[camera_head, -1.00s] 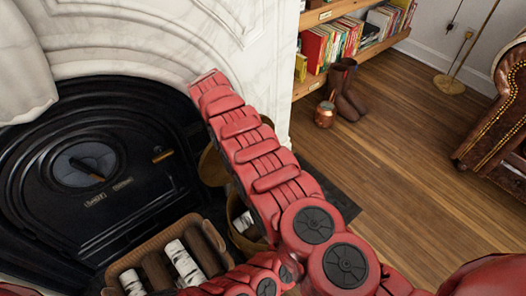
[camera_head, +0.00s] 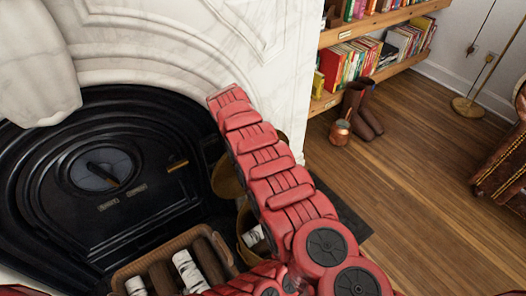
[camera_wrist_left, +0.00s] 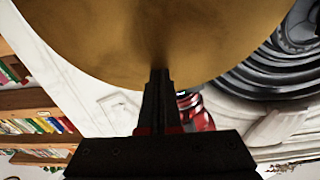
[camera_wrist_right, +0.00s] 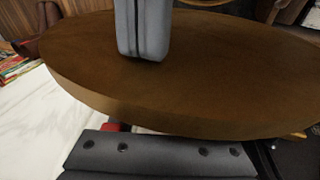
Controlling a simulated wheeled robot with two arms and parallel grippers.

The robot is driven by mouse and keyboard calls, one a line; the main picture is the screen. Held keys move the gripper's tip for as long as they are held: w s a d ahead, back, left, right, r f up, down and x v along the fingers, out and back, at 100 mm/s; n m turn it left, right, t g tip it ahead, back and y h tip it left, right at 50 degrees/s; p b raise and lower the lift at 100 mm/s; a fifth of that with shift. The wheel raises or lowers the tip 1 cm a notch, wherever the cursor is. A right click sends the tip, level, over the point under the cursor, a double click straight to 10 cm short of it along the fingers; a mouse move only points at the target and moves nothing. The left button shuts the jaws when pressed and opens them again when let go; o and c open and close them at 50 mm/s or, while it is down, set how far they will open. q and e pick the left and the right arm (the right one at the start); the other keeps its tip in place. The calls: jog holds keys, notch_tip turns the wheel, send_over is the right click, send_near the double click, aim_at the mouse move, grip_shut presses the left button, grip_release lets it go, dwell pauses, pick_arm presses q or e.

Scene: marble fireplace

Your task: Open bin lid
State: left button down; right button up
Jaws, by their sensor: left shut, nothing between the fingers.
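The bin (camera_head: 243,222) is a round brass-coloured container beside the hearth, partly hidden behind my red arm. Its round gold lid (camera_head: 226,180) stands tilted up at the back of the bin, and the bin's mouth shows. In the left wrist view the lid (camera_wrist_left: 120,40) fills the top as a large gold disc. My left gripper (camera_wrist_left: 160,78) is shut and empty, with its tips at the disc's edge; contact is unclear. A grey block overlaps the disc.
A wicker basket of logs (camera_head: 130,268) stands left of the bin. The black fireplace (camera_head: 60,210) is behind at left, with white marble (camera_head: 180,60) around it. Bookshelves (camera_head: 385,62), boots (camera_head: 360,112) and a copper pot (camera_head: 340,132) are at right. The wooden floor (camera_head: 420,180) is open.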

jog(key=shift+o, duration=0.9)
